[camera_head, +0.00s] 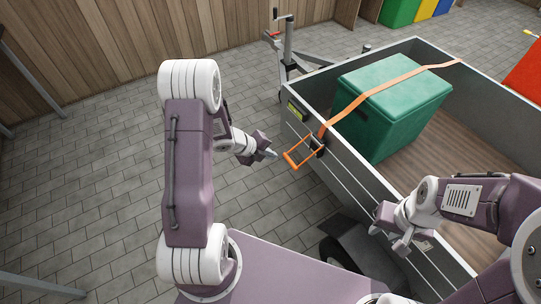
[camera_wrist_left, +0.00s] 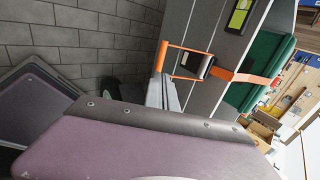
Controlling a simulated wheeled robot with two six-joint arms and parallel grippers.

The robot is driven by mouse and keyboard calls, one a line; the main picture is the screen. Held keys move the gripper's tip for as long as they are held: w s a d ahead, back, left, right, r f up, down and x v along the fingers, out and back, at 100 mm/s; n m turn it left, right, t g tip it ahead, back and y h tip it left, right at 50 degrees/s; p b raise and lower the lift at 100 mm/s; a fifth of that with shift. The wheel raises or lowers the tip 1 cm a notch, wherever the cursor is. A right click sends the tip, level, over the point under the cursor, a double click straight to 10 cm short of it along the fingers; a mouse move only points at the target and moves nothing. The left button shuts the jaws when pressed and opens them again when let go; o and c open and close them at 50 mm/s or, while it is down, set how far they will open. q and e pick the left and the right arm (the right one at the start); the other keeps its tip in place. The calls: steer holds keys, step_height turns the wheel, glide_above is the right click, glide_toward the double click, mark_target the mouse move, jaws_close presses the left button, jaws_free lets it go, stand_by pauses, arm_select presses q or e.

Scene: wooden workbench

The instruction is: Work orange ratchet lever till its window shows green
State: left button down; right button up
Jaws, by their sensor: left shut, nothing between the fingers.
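The orange ratchet lever (camera_head: 292,161) is a rectangular loop that sticks out from the dark ratchet body (camera_head: 317,146) on the trailer's side wall. In the left wrist view the lever (camera_wrist_left: 160,56) and ratchet body (camera_wrist_left: 194,65) show near the top middle. A yellow-green panel (camera_head: 297,110) with a dark patch is on the wall; it also shows in the wrist view (camera_wrist_left: 239,15). I cannot tell if it is the lever's window. My left gripper (camera_head: 273,154) is shut and empty, just left of the lever's outer end. My right gripper (camera_head: 401,244) is by the trailer wall, its opening unclear.
An orange strap (camera_head: 378,89) runs from the ratchet over a green box (camera_head: 395,100) in the grey trailer (camera_head: 372,184). A jack stand (camera_head: 289,45) is at the trailer's far corner. A wheel (camera_head: 334,252) is below the wall. Paved floor (camera_head: 110,170) at left is clear.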

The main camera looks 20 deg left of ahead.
mark_target(289, 161)
arm_select(q)
steer(key=b+x, duration=0.2)
steer(key=x, duration=0.8)
steer(key=shift+w+d+f, duration=0.15)
steer(key=shift+w+f, duration=0.05)
steer(key=shift+f, duration=0.05)
steer(key=shift+f+b, duration=0.1)
steer(key=shift+b, duration=0.25)
steer(key=w+d+f+t+b, duration=0.1)
steer(key=w+d+f+b, duration=0.2)
steer(key=f+b, duration=0.6)
steer(key=shift+w+d+h+b, duration=0.15)
steer(key=shift+w+h+b, duration=0.25)
steer(key=shift+w+b, duration=0.15)
steer(key=shift+w+f, duration=0.1)
steer(key=shift+f, duration=0.05)
